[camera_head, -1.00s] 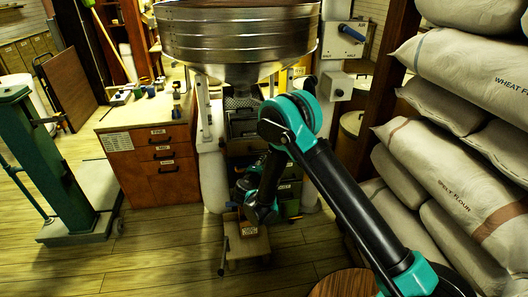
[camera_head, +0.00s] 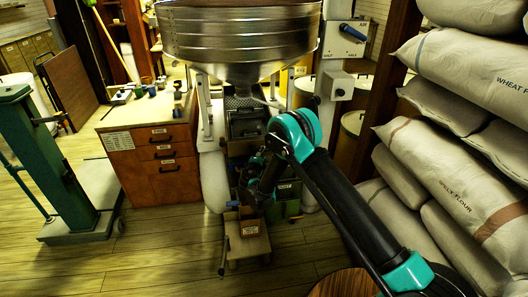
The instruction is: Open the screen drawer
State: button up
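The mill (camera_head: 212,180) stands below the big metal hopper (camera_head: 240,40), with dark drawer-like fronts (camera_head: 246,128) between its pale legs. I cannot tell for certain which front is the screen drawer; my arm covers part of them. My gripper (camera_head: 247,198) is low in front of the mill, small and dark against it. Its fingers are too dark and hidden to tell whether they are open or shut, or whether they touch a drawer.
A low wooden stand (camera_head: 247,247) with a small labelled box (camera_head: 249,228) is below my gripper. A wooden cabinet (camera_head: 152,165) stands left, a green scale (camera_head: 45,165) farther left. Stacked flour sacks (camera_head: 450,165) fill the right. Floor at front left is clear.

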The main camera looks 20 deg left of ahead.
jog(key=shift+x, duration=2.35)
jog(key=shift+d, duration=0.1)
grip_shut()
